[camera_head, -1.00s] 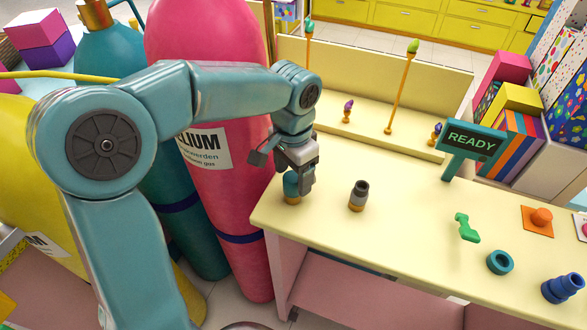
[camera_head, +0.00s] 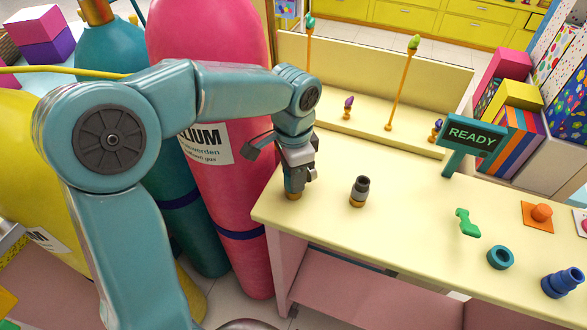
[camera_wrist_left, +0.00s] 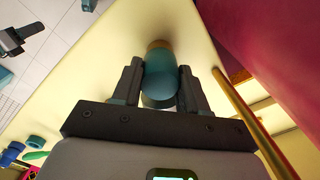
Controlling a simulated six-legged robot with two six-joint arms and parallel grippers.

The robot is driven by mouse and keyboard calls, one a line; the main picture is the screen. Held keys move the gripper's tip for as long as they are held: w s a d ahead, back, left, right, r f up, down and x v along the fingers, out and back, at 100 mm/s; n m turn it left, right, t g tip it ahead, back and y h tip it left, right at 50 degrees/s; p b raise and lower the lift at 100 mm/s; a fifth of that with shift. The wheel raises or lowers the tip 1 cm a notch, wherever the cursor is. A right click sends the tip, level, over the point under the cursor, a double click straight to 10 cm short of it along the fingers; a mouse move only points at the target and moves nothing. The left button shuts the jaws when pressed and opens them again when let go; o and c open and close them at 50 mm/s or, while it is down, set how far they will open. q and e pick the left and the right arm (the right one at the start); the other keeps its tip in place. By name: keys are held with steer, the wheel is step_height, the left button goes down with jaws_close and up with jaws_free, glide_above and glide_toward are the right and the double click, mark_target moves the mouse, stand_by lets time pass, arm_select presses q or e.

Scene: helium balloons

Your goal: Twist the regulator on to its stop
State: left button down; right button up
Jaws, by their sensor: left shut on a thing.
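The regulator, a small teal cylinder on a gold base (camera_wrist_left: 160,83), stands upright near the left corner of the cream table (camera_head: 400,235). In the head view my left gripper (camera_head: 294,186) comes down over it from above and hides most of it; the gold foot (camera_head: 293,196) shows below the fingers. In the left wrist view the two dark fingers (camera_wrist_left: 168,85) stand on either side of the teal body, shut on it. At the upper left of that view is a dark, jaw-like part, perhaps my right gripper (camera_wrist_left: 14,38); its opening cannot be told.
A dark grey fitting with a gold base (camera_head: 359,191) stands just right. A READY sign (camera_head: 473,139), a green piece (camera_head: 467,222), a teal ring (camera_head: 500,257) and a blue piece (camera_head: 562,283) stand farther right. A pink helium tank (camera_head: 215,100) is close on the left.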

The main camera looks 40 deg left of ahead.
arm_select(q)
steer(key=c, duration=0.5)
jaws_free()
step_height(320, 180, up, 16)
steer(key=shift+r+p, duration=0.2)
steer(key=shift+p, duration=0.15)
steer(key=shift+s, duration=0.1)
